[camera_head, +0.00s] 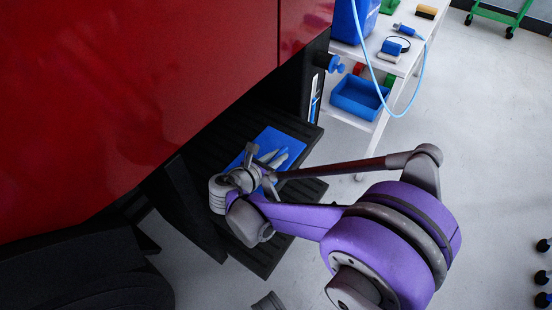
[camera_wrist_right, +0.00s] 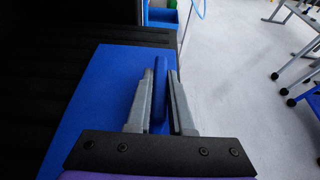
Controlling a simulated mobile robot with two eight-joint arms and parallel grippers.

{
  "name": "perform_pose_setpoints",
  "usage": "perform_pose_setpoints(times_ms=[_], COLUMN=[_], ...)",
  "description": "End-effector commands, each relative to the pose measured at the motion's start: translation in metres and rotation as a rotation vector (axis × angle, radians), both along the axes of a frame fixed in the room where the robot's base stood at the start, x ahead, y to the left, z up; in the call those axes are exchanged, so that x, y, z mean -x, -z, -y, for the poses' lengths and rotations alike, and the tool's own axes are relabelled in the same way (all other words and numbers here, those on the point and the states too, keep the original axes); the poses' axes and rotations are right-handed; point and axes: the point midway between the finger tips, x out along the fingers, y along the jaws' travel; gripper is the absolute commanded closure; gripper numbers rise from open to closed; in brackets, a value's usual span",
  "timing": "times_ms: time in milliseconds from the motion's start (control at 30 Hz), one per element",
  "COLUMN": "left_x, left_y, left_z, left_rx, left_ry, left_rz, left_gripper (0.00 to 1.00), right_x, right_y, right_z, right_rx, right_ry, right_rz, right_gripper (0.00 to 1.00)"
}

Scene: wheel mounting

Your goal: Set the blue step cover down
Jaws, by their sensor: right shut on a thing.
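The blue step cover (camera_head: 284,140) is a flat blue panel over the black ribbed step (camera_head: 218,138) of the red vehicle. In the right wrist view the cover (camera_wrist_right: 98,95) fills the area left of the fingers, with black ribbed surface beyond it. My right gripper (camera_head: 270,160) is over the cover in the head view. In the wrist view its grey fingers (camera_wrist_right: 163,85) are shut on an upright blue part of the cover. I cannot tell whether the cover's underside touches the step. My left gripper is not in view.
The red vehicle body (camera_head: 130,90) borders the steps on the left. A white cart (camera_head: 377,58) with a blue bin (camera_head: 358,97) stands behind, with a light blue hose hanging over it. Grey floor on the right is mostly clear, with wheeled legs at the far right.

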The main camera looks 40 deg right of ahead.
Motion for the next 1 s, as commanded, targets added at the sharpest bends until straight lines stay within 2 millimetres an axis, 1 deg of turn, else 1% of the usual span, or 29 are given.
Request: perform_pose_setpoints(times_ms=[33, 233, 367, 400, 533, 767, 867, 967, 1000], left_x=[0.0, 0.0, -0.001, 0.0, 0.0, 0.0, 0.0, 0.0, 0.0], left_y=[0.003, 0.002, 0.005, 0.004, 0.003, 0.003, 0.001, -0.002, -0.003], left_z=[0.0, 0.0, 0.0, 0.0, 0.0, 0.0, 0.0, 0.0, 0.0], left_rx=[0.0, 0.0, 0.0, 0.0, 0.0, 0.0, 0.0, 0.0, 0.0], left_ry=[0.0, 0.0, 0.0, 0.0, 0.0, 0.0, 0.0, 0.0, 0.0], left_rz=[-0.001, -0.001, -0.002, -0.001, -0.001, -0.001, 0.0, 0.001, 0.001], left_gripper=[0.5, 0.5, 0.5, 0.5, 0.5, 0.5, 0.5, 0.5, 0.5], right_x=[0.0, 0.0, 0.0, 0.0, 0.0, 0.0, 0.0, 0.002, 0.003], right_y=[0.005, 0.004, 0.007, 0.007, 0.006, 0.006, 0.003, 0.0, -0.003], right_z=[0.0, 0.0, 0.0, 0.0, 0.0, 0.0, 0.0, -0.009, -0.015], right_rx=[0.001, 0.0, 0.0, 0.0, 0.0, 0.0, 0.0, -0.001, -0.001], right_ry=[0.0, 0.0, 0.0, 0.0, 0.0, -0.001, -0.001, -0.004, -0.004], right_rz=[0.0, 0.0, 0.0, 0.0, 0.0, 0.0, 0.0, 0.0, 0.0], right_gripper=[1.0, 1.0, 1.0, 0.73, 0.5, 0.5, 0.5, 0.5, 0.5])
